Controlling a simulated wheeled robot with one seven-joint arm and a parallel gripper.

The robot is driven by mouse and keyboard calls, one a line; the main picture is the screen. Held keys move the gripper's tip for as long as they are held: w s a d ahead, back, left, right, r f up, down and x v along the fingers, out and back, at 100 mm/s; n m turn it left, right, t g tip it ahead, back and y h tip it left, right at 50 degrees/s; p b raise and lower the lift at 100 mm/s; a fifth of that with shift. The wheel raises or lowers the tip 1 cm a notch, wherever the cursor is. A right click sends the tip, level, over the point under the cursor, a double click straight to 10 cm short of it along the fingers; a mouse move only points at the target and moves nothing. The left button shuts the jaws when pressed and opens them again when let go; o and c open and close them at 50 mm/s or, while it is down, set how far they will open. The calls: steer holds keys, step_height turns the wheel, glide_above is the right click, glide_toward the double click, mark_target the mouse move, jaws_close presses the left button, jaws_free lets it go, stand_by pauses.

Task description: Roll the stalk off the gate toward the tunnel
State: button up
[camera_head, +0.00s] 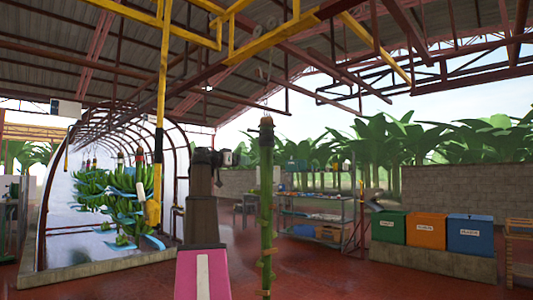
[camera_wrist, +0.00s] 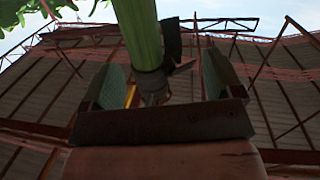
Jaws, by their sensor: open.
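A bare green stalk (camera_head: 266,210) hangs upright near the middle of the head view, below a chain and overhead yellow rail (camera_head: 275,37). I cannot tell which rail section is the gate. My gripper (camera_head: 232,158) is just left of the stalk's upper part, with a visible gap in the picture. In the wrist view my gripper (camera_wrist: 162,82) is open, and the stalk (camera_wrist: 138,32) shows between its two fingers, its end near a metal fitting. I cannot tell whether they touch. The tunnel (camera_head: 110,130), an arched frame, stands at the left with green banana bunches (camera_head: 110,195) hanging inside.
A yellow post (camera_head: 158,110) stands at the tunnel's near right side. A metal shelf (camera_head: 315,220) stands behind the stalk. Green, orange (camera_head: 426,230) and blue bins sit on a low ledge at the right.

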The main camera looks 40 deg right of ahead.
steer(key=m+g, duration=0.1)
glide_toward(267, 151)
steer(key=w+d, duration=0.1)
steer(key=w, duration=0.1)
steer(key=shift+h, duration=0.3)
steer(key=d, duration=0.3)
steer(key=s+d, duration=0.1)
steer(key=d, duration=0.6)
steer(key=shift+s+d+f, duration=0.15)
steer(key=shift+s+d, duration=0.2)
steer(key=shift+s, duration=0.05)
steer(key=shift+c, duration=0.3)
